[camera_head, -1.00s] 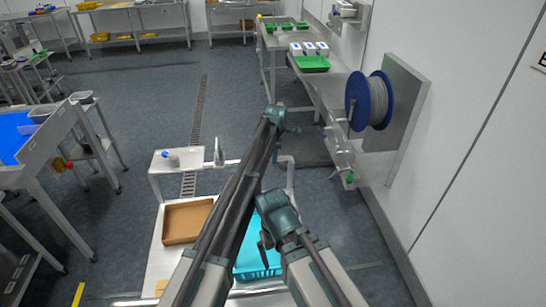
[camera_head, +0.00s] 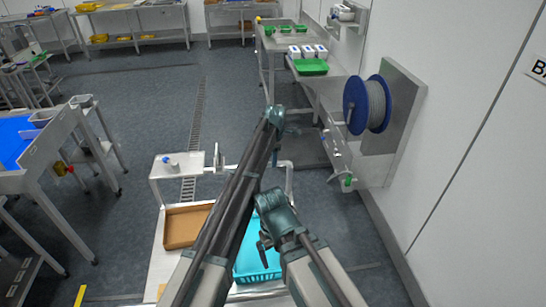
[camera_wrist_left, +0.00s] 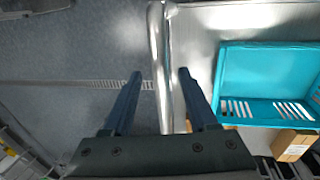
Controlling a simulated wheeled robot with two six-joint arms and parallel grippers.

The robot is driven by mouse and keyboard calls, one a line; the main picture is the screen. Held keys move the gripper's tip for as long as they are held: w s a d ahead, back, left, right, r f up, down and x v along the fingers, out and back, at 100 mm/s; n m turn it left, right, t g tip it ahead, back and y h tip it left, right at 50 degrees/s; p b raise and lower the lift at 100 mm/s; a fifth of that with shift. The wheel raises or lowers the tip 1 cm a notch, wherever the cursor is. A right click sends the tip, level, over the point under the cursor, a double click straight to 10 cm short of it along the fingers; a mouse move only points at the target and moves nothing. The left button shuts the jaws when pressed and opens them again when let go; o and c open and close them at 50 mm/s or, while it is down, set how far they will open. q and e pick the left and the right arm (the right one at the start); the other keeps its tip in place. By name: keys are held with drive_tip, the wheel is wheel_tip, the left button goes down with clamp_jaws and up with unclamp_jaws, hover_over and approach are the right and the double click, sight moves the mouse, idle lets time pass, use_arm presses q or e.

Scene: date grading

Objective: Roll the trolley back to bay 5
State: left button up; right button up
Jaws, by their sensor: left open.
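The trolley (camera_head: 158,258) has a pale deck and stands low in the middle of the head view. A turquoise crate (camera_head: 258,262) and a brown tray (camera_head: 188,226) are on it. My arms cover part of the deck and crate. In the left wrist view my left gripper (camera_wrist_left: 160,76) is open, with a finger on each side of a shiny metal bar (camera_wrist_left: 158,30). The bar runs beside the deck; the crate (camera_wrist_left: 268,82) lies to its right. My right arm is folded over the trolley; its jaws do not show clearly.
A steel table with a blue top (camera_head: 12,140) stands at left. At right are the wall, a blue cable reel (camera_head: 356,104) and a bench with a green tray (camera_head: 311,67). Open grey floor (camera_head: 130,110) with a drain grating (camera_head: 196,120) lies beyond the trolley.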

wheel_tip(320, 180, up, 11)
drive_tip(key=p, duration=0.9)
drive_tip(key=shift+f+p, duration=0.15)
drive_tip(key=shift+p, duration=0.2)
